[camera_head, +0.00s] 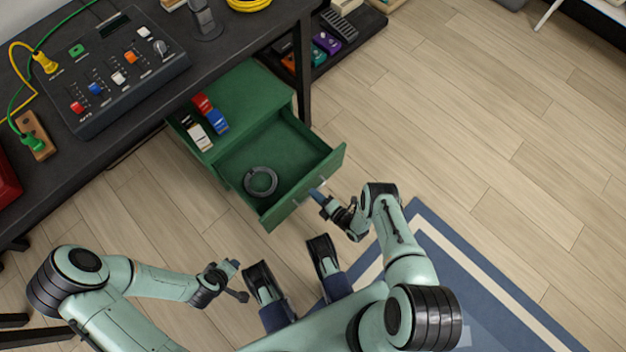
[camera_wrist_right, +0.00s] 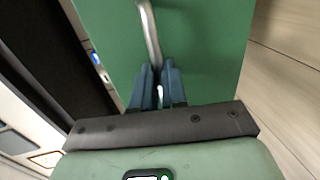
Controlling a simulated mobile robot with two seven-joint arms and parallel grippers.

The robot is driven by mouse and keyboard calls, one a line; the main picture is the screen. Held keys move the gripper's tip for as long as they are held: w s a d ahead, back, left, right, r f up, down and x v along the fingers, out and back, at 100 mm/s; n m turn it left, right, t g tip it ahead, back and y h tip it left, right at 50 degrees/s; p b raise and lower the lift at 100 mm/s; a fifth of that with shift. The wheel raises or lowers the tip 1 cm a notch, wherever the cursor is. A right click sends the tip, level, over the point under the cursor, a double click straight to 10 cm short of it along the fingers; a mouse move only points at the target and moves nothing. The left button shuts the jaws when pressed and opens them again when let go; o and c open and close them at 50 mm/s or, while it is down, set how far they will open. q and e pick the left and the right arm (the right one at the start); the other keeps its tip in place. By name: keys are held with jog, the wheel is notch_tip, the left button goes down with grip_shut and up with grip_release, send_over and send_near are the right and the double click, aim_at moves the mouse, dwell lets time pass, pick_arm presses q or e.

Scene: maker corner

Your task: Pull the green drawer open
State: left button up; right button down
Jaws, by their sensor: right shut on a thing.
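The green drawer (camera_head: 284,150) stands pulled out of the green cabinet (camera_head: 243,84) under the dark workbench. A dark grey ring (camera_head: 261,182) lies inside it. My right gripper (camera_head: 318,195) is at the drawer's front, shut on the metal bar handle. In the right wrist view the handle (camera_wrist_right: 150,35) runs down between the blue fingers (camera_wrist_right: 158,80) against the green front panel (camera_wrist_right: 195,50). My left gripper (camera_head: 234,268) hangs over the floor, left of the drawer and apart from it; its finger gap is too small to judge.
Red, blue, white and black blocks (camera_head: 203,122) sit on the cabinet top. The workbench (camera_head: 230,45) carries a control box (camera_head: 125,75) with cables. A low dark shelf (camera_head: 345,40) is behind. The wooden floor to the right is clear, with a blue rug (camera_head: 440,250) at the front.

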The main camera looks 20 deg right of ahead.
pick_arm(q)
jog(key=shift+r, duration=0.15)
pick_arm(e)
jog(key=shift+s+d, duration=0.1)
jog(key=shift+s, duration=0.1)
jog(key=c, duration=1.2)
grip_release()
pick_arm(q)
jog(key=s+d+r+g+p, duration=0.1)
jog(key=s+d+r+p, duration=0.2)
jog(key=s+r, duration=0.1)
jog(key=shift+s+h+p, duration=0.35)
jog(key=shift+s+h, duration=0.05)
pick_arm(e)
jog(key=v, duration=1.3)
jog(key=shift+s, duration=0.2)
